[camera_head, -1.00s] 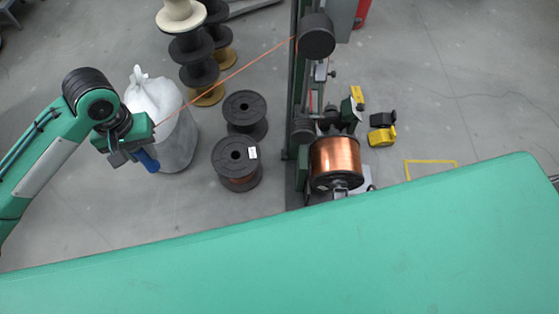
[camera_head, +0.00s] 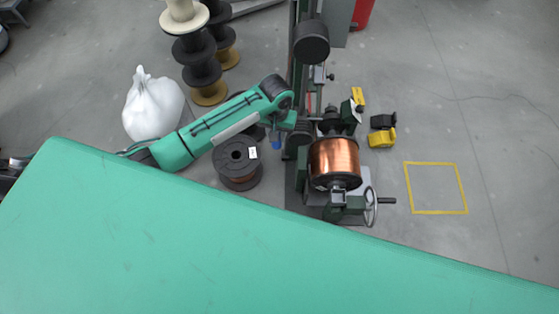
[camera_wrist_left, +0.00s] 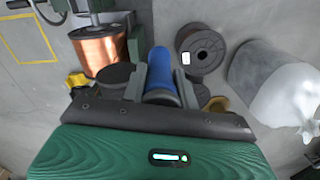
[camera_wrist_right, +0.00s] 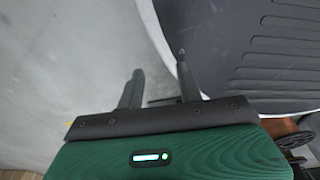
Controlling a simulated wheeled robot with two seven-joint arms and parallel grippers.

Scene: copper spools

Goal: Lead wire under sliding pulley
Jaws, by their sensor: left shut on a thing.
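My left gripper (camera_head: 280,138) is shut on a blue handle (camera_wrist_left: 160,72), which stands between the fingers in the left wrist view. In the head view the blue end (camera_head: 277,145) shows just left of the machine's lower black pulley (camera_head: 298,141). A black disc (camera_wrist_left: 113,75) lies beside the left finger in the left wrist view. The upper black pulley (camera_head: 311,42) sits high on the upright post. I cannot make out the copper wire near the gripper. My right gripper (camera_wrist_right: 158,92) is open and empty; it is outside the head view.
A copper spool (camera_head: 334,160) is mounted on the machine, with a handwheel (camera_head: 371,205) at its right. A black spool (camera_head: 237,165) stands on the floor below my left arm. A white sack (camera_head: 152,105) and stacked spools (camera_head: 199,70) stand left. Floor right is mostly clear.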

